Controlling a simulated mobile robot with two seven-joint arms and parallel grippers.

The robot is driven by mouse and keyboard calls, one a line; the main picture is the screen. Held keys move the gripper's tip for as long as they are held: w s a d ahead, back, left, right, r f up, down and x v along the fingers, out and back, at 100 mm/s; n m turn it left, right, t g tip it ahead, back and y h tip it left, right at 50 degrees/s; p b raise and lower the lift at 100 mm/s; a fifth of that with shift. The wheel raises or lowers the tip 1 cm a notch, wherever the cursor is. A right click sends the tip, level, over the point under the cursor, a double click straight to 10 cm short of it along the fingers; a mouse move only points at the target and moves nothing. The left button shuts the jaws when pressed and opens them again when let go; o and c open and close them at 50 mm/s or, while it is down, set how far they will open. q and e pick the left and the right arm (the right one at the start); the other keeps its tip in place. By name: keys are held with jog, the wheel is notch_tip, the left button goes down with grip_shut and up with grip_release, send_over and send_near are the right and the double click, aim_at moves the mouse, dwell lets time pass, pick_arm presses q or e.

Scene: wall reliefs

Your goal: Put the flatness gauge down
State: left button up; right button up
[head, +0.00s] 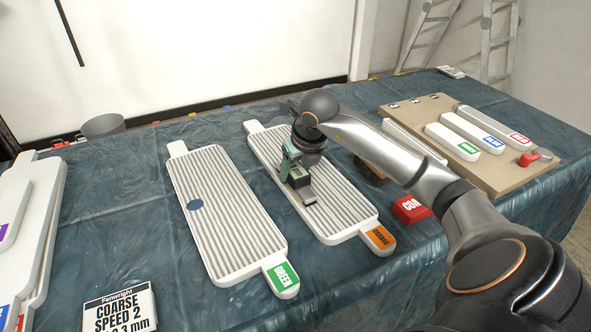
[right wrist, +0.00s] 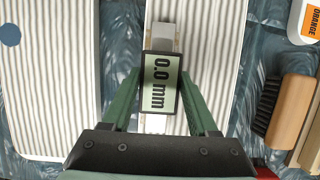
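The flatness gauge (head: 299,178) is on the ribbed white panel with the orange tag (head: 322,203), its long grey bar lying along the ribs. In the right wrist view the gauge (right wrist: 161,84) reads 0.0 mm on its display. My right gripper (head: 291,160) reaches down over the panel. In the right wrist view its two green fingers (right wrist: 160,88) are at both sides of the display housing and look shut on it. The gauge appears to touch the panel; any small gap is hidden. My left gripper is not in view.
A green-tagged ribbed panel (head: 232,222) with a blue spot lies left. A brush (right wrist: 290,106) lies right of the orange-tagged panel, beside a red block (head: 411,209). A board (head: 497,170) with tagged blocks is farther right. A sign (head: 119,308) stands front left.

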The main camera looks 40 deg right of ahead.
jog(key=o, duration=0.4)
jog(key=shift+r, duration=0.15)
jog(key=shift+s+r, duration=0.1)
jog(key=shift+r, duration=0.15)
jog(key=p+v, duration=0.1)
jog(key=v, duration=1)
jog(key=shift+s+r+p, duration=0.2)
jog(key=shift+p, duration=0.2)
jog(key=shift+a, duration=0.1)
